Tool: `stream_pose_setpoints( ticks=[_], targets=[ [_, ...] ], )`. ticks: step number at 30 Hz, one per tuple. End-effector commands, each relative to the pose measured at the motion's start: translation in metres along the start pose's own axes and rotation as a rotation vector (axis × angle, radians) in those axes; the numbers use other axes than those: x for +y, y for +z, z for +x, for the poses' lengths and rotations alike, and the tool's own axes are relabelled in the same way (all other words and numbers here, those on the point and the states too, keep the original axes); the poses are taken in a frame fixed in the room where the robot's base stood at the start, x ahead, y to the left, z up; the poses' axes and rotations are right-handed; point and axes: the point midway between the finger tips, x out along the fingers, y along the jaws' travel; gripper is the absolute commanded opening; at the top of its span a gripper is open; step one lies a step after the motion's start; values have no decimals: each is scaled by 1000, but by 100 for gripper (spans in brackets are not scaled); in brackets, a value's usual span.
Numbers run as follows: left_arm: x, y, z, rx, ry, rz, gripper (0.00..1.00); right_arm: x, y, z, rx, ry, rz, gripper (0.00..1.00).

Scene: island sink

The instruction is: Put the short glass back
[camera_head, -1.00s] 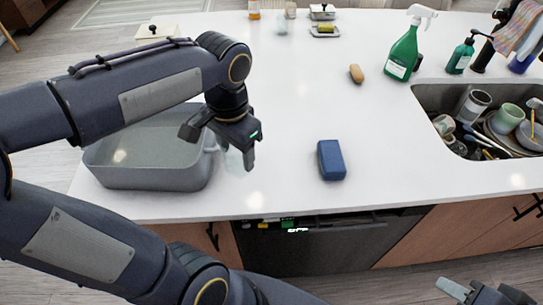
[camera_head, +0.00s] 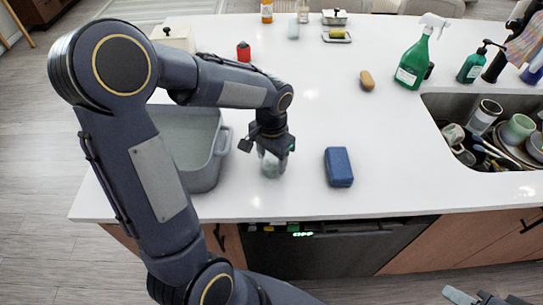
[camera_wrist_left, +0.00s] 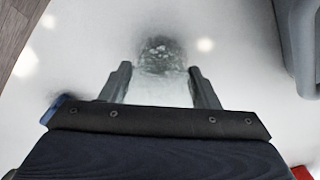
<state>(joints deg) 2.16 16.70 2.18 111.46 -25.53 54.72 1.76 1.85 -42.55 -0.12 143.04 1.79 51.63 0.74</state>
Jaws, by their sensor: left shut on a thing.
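The short glass (camera_head: 271,166) is clear and looks upright, on or just above the white counter to the right of the grey tub; I cannot tell whether its base touches. My left gripper (camera_head: 267,147) points down from above and is shut on it. In the left wrist view, the glass (camera_wrist_left: 162,58) shows faintly between the two fingers (camera_wrist_left: 158,78), with its dark textured base beyond the tips. Part of my right gripper (camera_head: 474,297) shows at the bottom right edge, too cut off to judge its jaws.
The grey tub (camera_head: 203,180) stands left of the glass, partly behind my left arm. A blue block (camera_head: 338,167) lies to the right. The counter's middle is clear.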

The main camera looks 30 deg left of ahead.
Motion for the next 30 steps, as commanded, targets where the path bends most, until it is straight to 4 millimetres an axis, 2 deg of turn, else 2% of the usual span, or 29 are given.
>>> stream_pose_setpoints(
  ticks=[9, 10, 14, 23, 26, 30],
  targets=[
    [0, 0, 5, 1, 0, 0, 29, 2, 2, 4, 0, 0, 0, 36],
    [0, 0, 3, 1, 0, 0, 60, 1, 1, 3, 0, 0, 0, 36],
    [0, 0, 3, 1, 0, 0, 77, 1, 1, 2, 0, 0, 0, 36],
    [0, 0, 1, 1, 0, 0, 77, 0, 0, 1, 0, 0, 0, 36],
    [0, -1, -6, 3, -1, 0, 77, 0, 0, 0, 0, 0, 0, 36],
    [0, -1, -29, 7, -2, -1, 77, 0, 0, 0, 0, 0, 0, 36]
  ],
)
